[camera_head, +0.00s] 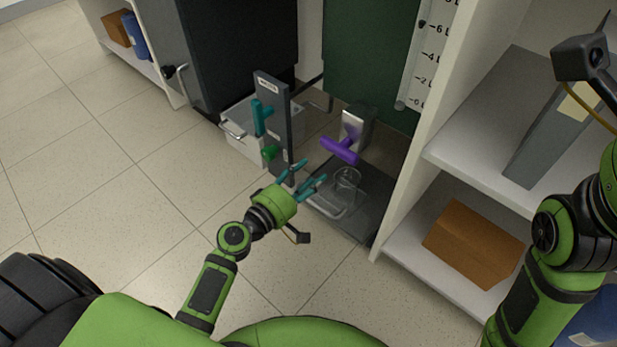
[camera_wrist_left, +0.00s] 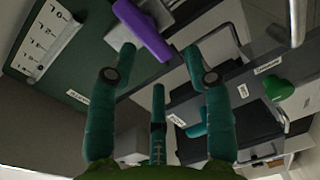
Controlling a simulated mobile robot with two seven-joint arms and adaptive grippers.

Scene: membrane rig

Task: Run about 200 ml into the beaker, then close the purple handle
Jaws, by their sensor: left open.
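The purple handle (camera_head: 339,150) sits on a grey metal block (camera_head: 357,126) and slants down to the right. It also shows at the top of the left wrist view (camera_wrist_left: 142,30). The clear beaker (camera_head: 347,179) stands below it, over a dark base plate (camera_head: 352,229). I cannot make out a liquid level in it. My left gripper (camera_head: 307,180) is open and empty, with teal fingers, just left of the beaker and below the purple handle. Its fingers (camera_wrist_left: 155,60) are spread in the left wrist view, apart from the handle.
A dark upright panel (camera_head: 283,120) carries a teal handle (camera_head: 259,118) and a green knob (camera_head: 271,152). A white scale (camera_head: 430,55) stands behind. White shelving (camera_head: 445,165) with an orange-brown box (camera_head: 474,243) bounds the right. Open tiled floor (camera_head: 110,190) lies left.

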